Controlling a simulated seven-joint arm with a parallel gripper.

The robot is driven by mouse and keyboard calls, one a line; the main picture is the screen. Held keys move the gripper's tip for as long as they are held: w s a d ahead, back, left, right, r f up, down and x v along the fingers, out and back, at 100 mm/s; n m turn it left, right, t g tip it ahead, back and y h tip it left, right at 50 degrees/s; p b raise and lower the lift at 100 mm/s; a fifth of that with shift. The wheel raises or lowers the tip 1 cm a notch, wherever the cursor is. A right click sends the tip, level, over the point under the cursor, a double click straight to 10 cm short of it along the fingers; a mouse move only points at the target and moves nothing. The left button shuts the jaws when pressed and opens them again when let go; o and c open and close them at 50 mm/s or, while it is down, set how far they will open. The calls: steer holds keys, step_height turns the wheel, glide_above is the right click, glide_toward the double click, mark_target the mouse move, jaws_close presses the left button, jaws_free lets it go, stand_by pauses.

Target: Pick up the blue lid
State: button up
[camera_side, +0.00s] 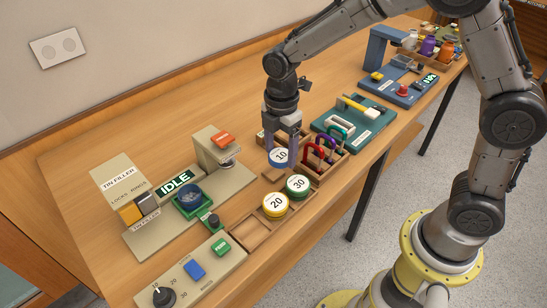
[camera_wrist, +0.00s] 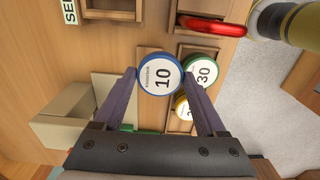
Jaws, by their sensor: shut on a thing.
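The blue lid (camera_side: 279,157) is a round blue-rimmed disc with a white face marked 10. In the wrist view the blue lid (camera_wrist: 161,74) sits between my two fingertips. My gripper (camera_side: 282,155) points down and is shut on the blue lid's sides. The lid is above or at the wooden tray; I cannot tell whether it touches it. A green lid (camera_side: 298,186) marked 30 and a yellow lid (camera_side: 275,204) marked 20 lie in front of it. In the wrist view the blue lid and a finger partly hide the yellow lid (camera_wrist: 181,106).
A rack of coloured shackles (camera_side: 318,152) stands close to the right of my gripper. The tin filler (camera_side: 190,195), reading IDLE, is to the left, with a dark tin in its green holder. An empty wooden compartment (camera_side: 247,236) lies at the front.

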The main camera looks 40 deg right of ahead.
steer(key=s+d+r, duration=0.3)
steer(key=s+r, duration=0.5)
steer(key=s, duration=0.4)
steer(key=w+a+r+n, duration=0.1)
steer(key=w+a+r, duration=0.2)
steer(key=w+a, duration=0.35)
steer(key=w+a+r+n, duration=0.15)
steer(key=w+a, duration=0.25)
steer(key=w, duration=0.5)
steer(key=shift+w+a+f+n, duration=0.35)
steer(key=shift+w+a+f, duration=0.45)
steer(key=shift+a+f, duration=1.3)
steer(key=shift+w+a+f+n, duration=0.35)
steer(key=shift+w+a+f, duration=0.5)
steer(key=shift+a+f, duration=1.25)
steer(key=shift+w+a+f+n, duration=0.35)
steer(key=shift+w+a+f, duration=0.45)
steer(key=shift+a+f, duration=1.3)
steer(key=shift+a+f, duration=0.1)
steer(key=shift+a, duration=0.05)
steer(key=shift+f, duration=0.3)
